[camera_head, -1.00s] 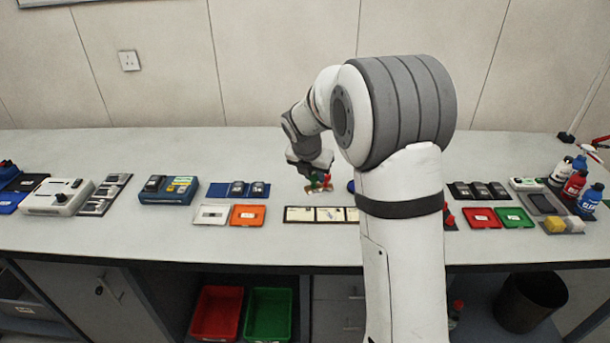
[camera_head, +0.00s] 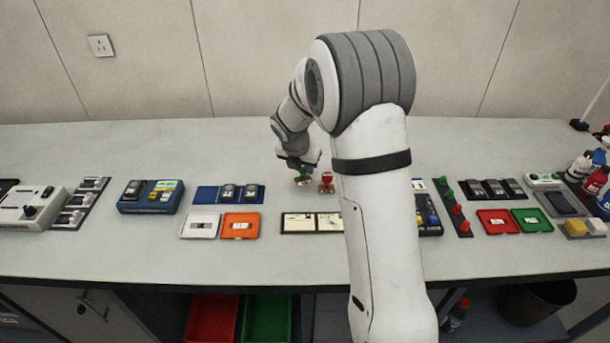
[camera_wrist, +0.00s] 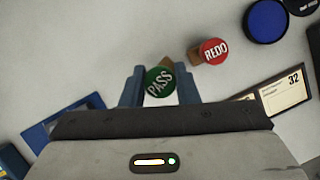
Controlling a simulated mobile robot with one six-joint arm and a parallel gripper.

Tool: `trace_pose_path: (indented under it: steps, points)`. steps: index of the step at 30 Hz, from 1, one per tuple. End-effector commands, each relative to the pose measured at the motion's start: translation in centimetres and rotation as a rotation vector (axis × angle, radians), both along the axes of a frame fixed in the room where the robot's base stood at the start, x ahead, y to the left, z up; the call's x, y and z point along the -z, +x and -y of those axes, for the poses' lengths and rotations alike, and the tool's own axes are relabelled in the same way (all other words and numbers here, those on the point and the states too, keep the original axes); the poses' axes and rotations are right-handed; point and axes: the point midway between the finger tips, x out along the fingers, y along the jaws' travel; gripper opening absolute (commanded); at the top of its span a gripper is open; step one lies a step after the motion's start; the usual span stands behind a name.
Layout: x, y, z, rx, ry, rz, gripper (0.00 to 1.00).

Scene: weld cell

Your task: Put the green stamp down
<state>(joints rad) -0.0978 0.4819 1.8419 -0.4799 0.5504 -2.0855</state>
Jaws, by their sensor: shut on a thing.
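The green stamp, with PASS on its round top, is held between the two fingers of my gripper (camera_wrist: 158,90) in the wrist view (camera_wrist: 159,83). In the head view my gripper (camera_head: 300,168) points down over the bench, with the green stamp (camera_head: 303,175) at its tips. I cannot tell whether the stamp's base touches the bench. A red stamp marked REDO (camera_wrist: 213,51) stands just beside it, apart from the fingers; it also shows in the head view (camera_head: 326,178).
A blue round pad (camera_wrist: 267,21) and a black round one lie beyond the red stamp. Cards (camera_head: 298,223) lie on the bench in front, with an orange tray (camera_head: 240,226) and a blue holder (camera_head: 208,194) to the left. The bench behind is clear.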

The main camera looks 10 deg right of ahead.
Motion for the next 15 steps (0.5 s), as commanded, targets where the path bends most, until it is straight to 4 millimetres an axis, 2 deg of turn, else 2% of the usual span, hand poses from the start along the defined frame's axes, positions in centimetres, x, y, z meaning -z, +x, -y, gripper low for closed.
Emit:
trace_pose_path:
  steps: [7,15]
  points:
    - [3.3,0.0,0.1,0.0,0.0,-0.002,0.13]
    - [3.5,0.0,0.1,0.002,0.001,0.0,0.13]
